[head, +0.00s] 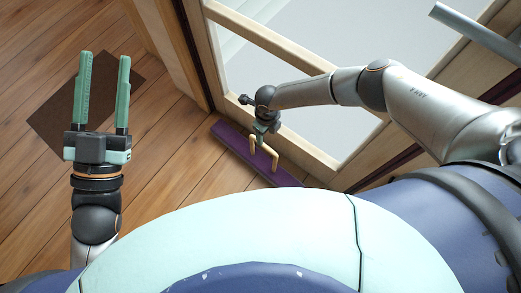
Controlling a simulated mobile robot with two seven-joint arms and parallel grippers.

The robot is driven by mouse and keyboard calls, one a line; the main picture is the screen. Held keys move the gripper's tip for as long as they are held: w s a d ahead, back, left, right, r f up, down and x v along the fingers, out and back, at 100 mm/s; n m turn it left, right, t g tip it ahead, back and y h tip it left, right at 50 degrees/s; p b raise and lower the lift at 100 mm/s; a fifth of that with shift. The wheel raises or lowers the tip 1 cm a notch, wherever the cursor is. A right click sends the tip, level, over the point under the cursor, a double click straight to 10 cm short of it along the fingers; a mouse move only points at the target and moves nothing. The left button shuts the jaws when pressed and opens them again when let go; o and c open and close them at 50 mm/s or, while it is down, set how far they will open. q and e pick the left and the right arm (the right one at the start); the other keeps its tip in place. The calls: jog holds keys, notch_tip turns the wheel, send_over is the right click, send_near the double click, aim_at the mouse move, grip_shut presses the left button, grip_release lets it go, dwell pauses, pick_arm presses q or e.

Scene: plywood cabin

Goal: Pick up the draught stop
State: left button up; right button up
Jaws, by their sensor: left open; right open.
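The draught stop (227,136) looks like a long purple bar lying on the floor along the foot of the glazed door. The fingers and palm hide a little of the bar. My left gripper (103,92) is open and empty, well to the left of the bar, with its green fingers pointing up the picture.
The glazed door (300,118) with its pale wooden frame rises right behind the bar. A grey metal bar (475,32) is at the top right. A dark brown mat (58,125) lies on the plank floor (165,165) at left; the floor between is clear.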

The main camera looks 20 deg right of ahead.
pick_arm(q)
jog(key=s+r+m+h+b, duration=0.3)
jog(key=s+r+m+h, duration=0.1)
jog(key=s+r+h, duration=0.1)
pick_arm(e)
jog(key=shift+w+d+f, duration=0.1)
jog(key=shift+f, duration=0.5)
jog(key=shift+w+d+f, duration=0.1)
jog(key=shift+f, duration=0.5)
jog(key=b, duration=0.4)
send_over(264, 145)
jog(key=f, duration=0.4)
jog(key=shift+s+d+f, duration=0.1)
jog(key=shift+s+d, duration=0.15)
jog(key=shift+s, duration=0.05)
jog(key=shift+f+b, duration=0.65)
jog(key=shift+b, duration=0.05)
jog(key=f+b, duration=0.4)
jog(key=b, duration=0.1)
jog(key=shift+w+a+f, duration=0.25)
jog(key=shift+w+a, duration=0.05)
jog(key=shift+w, duration=0.1)
pick_arm(q)
notch_tip(264, 145, down, 11)
jog(key=d, duration=0.2)
jog(key=shift+w+h, duration=0.25)
jog(key=shift+h, duration=0.15)
jog(key=shift+d, duration=0.1)
pick_arm(e)
grip_shut()
